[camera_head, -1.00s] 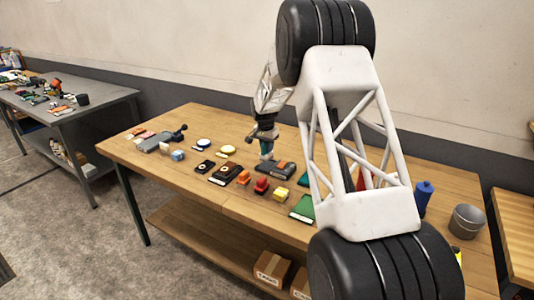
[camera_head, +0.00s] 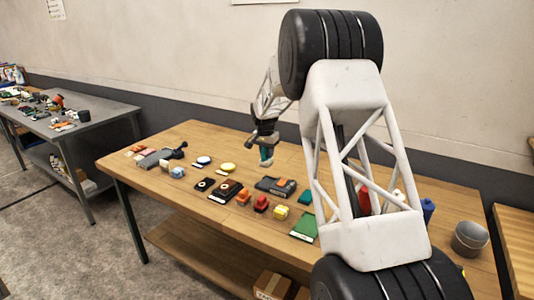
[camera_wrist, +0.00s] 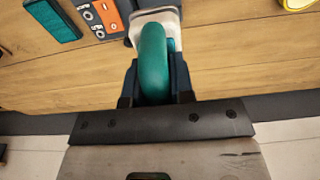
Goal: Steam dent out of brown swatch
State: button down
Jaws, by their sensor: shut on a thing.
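My gripper (camera_head: 264,145) is shut on a handheld tool with a teal handle (camera_head: 266,157). The tool is held above the wooden table, behind and above a dark base with an orange part (camera_head: 285,186). In the wrist view the teal handle (camera_wrist: 154,62) lies between the dark jaws, with a pale head beyond it, partly hidden. I cannot tell surely which is the brown swatch, and no dent shows clearly.
Small red, yellow and orange blocks, a green pad (camera_head: 304,228) and a teal block (camera_head: 305,197) stand near the front. A grey device (camera_head: 155,158) lies left. A grey bucket (camera_head: 469,239) stands right. My arm hides part of the table's right side.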

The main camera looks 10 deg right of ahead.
jog(key=c, duration=1.6)
grip_release()
grip_shut()
jog(key=s+a, duration=0.3)
jog(key=a, duration=1.7)
jog(key=shift+r, duration=0.4)
